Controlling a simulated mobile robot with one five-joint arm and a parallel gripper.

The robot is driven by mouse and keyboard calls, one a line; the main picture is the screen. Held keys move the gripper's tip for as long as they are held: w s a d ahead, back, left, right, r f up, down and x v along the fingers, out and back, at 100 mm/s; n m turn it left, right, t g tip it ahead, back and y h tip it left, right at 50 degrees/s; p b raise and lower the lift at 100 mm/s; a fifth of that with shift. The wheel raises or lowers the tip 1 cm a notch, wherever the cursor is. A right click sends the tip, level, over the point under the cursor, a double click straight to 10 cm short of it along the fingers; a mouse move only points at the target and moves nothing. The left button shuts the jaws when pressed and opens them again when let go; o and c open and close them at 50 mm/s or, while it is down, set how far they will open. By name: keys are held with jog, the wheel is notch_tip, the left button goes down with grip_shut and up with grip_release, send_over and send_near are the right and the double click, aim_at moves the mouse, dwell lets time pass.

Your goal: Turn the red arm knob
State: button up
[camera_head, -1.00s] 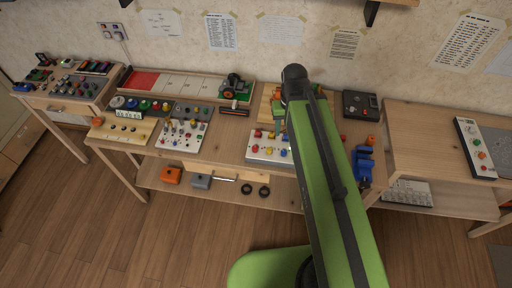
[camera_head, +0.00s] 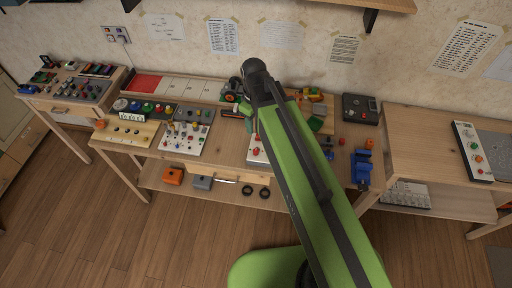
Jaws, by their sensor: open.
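Several control panels carry red parts, and they are too small for me to tell which is the red arm knob. A white panel (camera_head: 252,161) on the middle bench shows a red knob (camera_head: 257,151); my arm covers much of the rest of it. A white panel of small levers and knobs (camera_head: 185,140) stands to its left. A white panel (camera_head: 473,150) on the right bench has green, orange and red controls. My green arm reaches up over the middle bench, its dark elbow above the back edge. My gripper is hidden behind the arm.
A toy tractor (camera_head: 232,90) stands at the bench's back. A dark box (camera_head: 360,108) and a blue vise (camera_head: 362,168) are to the right of my arm. The floor in front is clear.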

aim_at(256, 151)
notch_tip(256, 151, down, 18)
jog(key=b, duration=1.7)
jog(key=shift+w+d+r+b, duration=0.1)
jog(key=shift+w+d+b, duration=0.05)
jog(key=shift+b, duration=0.15)
jog(key=shift+r, duration=0.1)
grip_shut()
